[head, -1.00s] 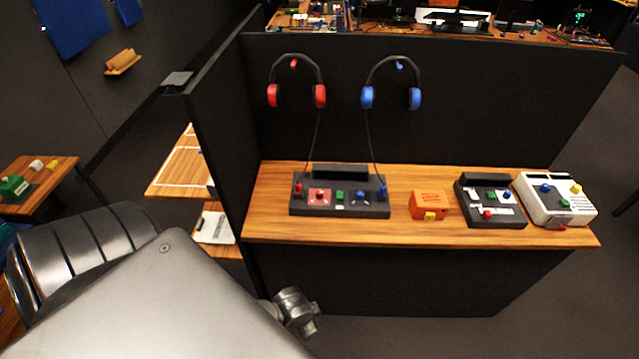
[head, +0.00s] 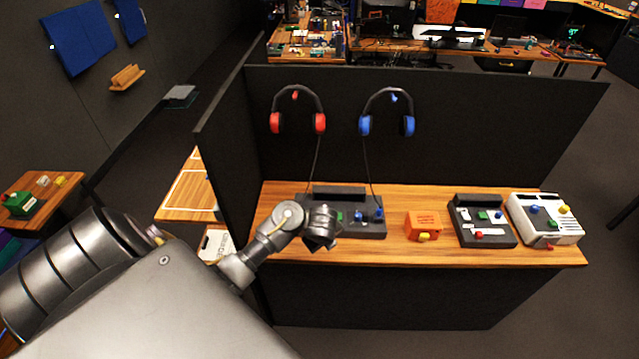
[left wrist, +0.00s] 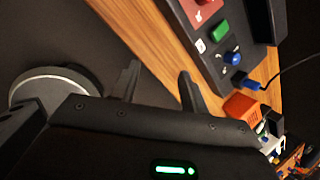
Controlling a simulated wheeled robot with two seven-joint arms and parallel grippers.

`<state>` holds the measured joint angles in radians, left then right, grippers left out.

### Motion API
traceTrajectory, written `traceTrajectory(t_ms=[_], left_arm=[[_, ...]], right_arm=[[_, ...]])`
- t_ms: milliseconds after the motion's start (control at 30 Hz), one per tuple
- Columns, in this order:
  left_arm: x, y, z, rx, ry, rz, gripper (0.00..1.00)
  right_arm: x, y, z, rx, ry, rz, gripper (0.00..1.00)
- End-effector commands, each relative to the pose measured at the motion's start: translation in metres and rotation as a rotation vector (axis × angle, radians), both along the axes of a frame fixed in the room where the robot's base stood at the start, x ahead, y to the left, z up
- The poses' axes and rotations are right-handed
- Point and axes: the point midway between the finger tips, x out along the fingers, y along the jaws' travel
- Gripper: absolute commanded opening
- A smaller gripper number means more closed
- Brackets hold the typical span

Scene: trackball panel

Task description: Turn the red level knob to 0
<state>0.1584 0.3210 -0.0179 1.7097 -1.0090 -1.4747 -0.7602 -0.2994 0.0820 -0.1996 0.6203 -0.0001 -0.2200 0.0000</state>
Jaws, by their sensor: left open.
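A dark control panel (head: 368,231) sits on the wooden counter. In the head view my left arm hides its red left part. In the left wrist view the red square section (left wrist: 203,10) of the panel shows at the top edge, cut off by the frame. Beside it are a green button (left wrist: 220,31) and a blue knob (left wrist: 232,57). My left gripper (head: 321,240) is at the panel's front left in the head view. In the left wrist view its two fingers (left wrist: 159,80) are apart and empty, near the counter's front edge. My right gripper is not in view.
An orange box (head: 423,223), a dark slider panel (head: 482,220) and a white panel (head: 545,219) stand right of the control panel. Red (head: 298,110) and blue (head: 387,112) headphones hang on the partition behind, with cords down to the panel. A blue plug (left wrist: 246,82) sits at the panel's end.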

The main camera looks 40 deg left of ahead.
Motion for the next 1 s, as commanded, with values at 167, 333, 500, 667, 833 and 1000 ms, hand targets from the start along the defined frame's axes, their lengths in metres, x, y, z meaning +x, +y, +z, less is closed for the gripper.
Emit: traceTrajectory(t_ms=[167,333,500,667,833,1000], left_arm=[[0.053,0.049,0.029,0.149,0.116,-0.337,0.45],[0.069,0.070,0.045,0.204,0.183,-0.516,0.45],[0.072,0.074,0.049,0.215,0.199,-0.557,0.45],[0.073,0.075,0.046,0.216,0.199,-0.557,0.45],[0.077,0.077,0.036,0.218,0.199,-0.557,0.45],[0.080,0.084,0.014,0.217,0.202,-0.552,0.45]], right_arm=[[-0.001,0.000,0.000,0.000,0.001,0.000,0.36],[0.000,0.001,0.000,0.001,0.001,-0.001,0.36],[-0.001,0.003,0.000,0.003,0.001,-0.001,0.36],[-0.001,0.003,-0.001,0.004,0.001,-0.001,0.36],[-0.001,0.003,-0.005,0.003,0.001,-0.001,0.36],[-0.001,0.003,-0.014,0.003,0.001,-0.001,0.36]])
